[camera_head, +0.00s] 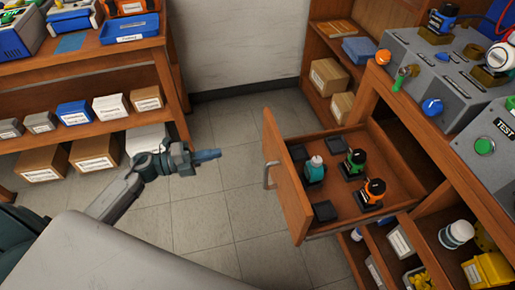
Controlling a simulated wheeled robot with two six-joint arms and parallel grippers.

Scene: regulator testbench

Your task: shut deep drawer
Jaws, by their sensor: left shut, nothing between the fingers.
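The deep drawer (286,190) is pulled out from the wooden bench on the right, with its front panel facing left and a grey metal handle (267,175) on it. Inside are a green-black regulator (354,163), an orange-black one (371,194), a teal bottle-like item (315,170) and several dark square pads. My left gripper (208,156) is shut and empty, over the floor to the left of the handle and apart from it. My right gripper is not in view.
The test bench (413,60) carries grey panels above the drawer. Open compartments (395,245) with parts lie below it. Shelves with boxes (95,150) stand at the left. Tiled floor (225,200) is clear between shelves and drawer.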

